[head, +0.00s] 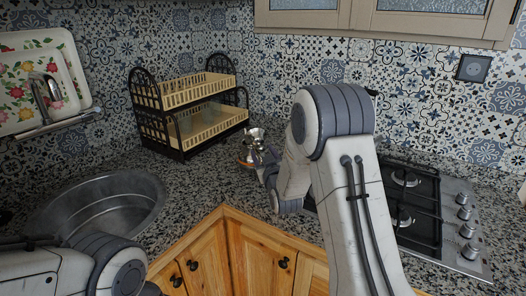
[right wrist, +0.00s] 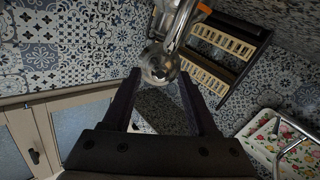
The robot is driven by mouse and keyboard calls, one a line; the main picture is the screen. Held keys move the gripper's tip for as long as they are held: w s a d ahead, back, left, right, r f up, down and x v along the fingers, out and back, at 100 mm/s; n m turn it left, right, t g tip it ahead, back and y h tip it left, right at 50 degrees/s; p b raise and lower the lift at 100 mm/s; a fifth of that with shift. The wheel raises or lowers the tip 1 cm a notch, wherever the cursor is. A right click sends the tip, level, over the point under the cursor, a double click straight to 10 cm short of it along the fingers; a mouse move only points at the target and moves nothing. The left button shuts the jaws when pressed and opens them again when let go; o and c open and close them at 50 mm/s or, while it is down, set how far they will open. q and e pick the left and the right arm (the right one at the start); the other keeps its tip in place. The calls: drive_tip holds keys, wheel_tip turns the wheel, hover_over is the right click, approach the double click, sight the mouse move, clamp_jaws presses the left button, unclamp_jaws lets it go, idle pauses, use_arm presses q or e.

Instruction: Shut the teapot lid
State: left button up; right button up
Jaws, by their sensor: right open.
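A small shiny silver teapot (head: 255,148) stands on the granite counter in the corner, partly hidden by my right arm. In the right wrist view the teapot (right wrist: 177,22) is at the top, with its round shiny lid (right wrist: 158,65) just beyond my fingertips. The lid looks raised, but its exact angle is hard to tell. My right gripper (right wrist: 160,75) is open and empty, its two dark fingers on either side of the lid in the picture. Contact is not visible. My left arm shows at the lower left of the head view, its gripper out of frame.
A two-tier dish rack (head: 190,112) stands behind and left of the teapot. A steel sink (head: 105,205) lies at left, a gas hob (head: 410,210) at right. A floral tray (head: 35,80) leans by the wall. Counter between sink and teapot is clear.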

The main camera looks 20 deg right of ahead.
drive_tip(key=shift+w, duration=0.2)
drive_tip(key=shift+c, duration=0.3)
clamp_jaws()
idle(1.1)
